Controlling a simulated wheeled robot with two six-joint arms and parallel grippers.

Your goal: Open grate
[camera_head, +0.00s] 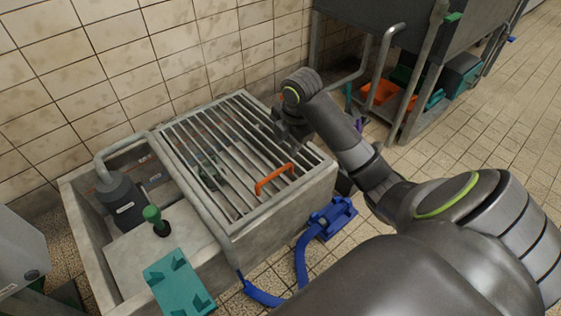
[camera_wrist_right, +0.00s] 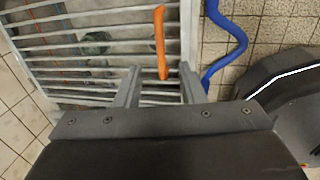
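The grate (camera_head: 221,139) is a grey metal frame with parallel bars. It lies flat over the right part of a concrete pit. An orange handle (camera_head: 274,178) stands on its front side. In the right wrist view the same handle (camera_wrist_right: 160,45) shows ahead of my right gripper, with its near end close to the space between the fingers. My right gripper (camera_head: 290,128) is above the grate's right side, behind the handle in the head view. In the wrist view the fingers of the right gripper (camera_wrist_right: 160,88) are apart with nothing held. My left gripper is not in view.
A teal block (camera_head: 178,283) and green knob (camera_head: 153,215) sit left of the grate. The tiled floor at right is clear.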

